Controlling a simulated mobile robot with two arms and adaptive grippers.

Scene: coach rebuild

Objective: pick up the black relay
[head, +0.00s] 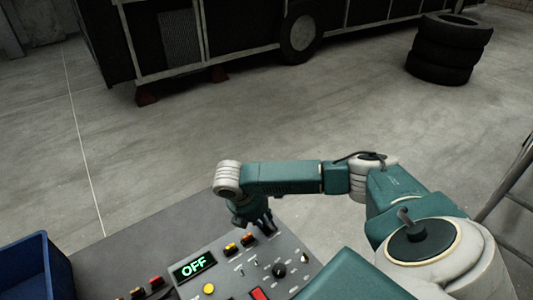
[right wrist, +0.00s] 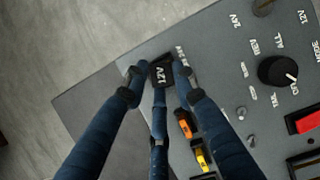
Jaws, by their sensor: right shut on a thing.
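The black relay (right wrist: 161,73) is a small dark block with white lettering on its face. In the right wrist view it sits between the fingertips of my right gripper (right wrist: 160,75), which is shut on it. The relay is over the far edge strip of the grey control panel (right wrist: 222,72). I cannot tell whether it still touches the panel. In the head view my right gripper (head: 264,225) points down at the panel's back edge, and its fingers hide the relay. My left gripper is not in view.
An orange block (right wrist: 184,124) and a yellow block (right wrist: 203,158) sit close beside the fingers. The panel also has a black knob (head: 279,270), toggles and an OFF display (head: 194,267). A blue bin (head: 35,268) stands at left. Stacked tyres (head: 447,50) stand far off.

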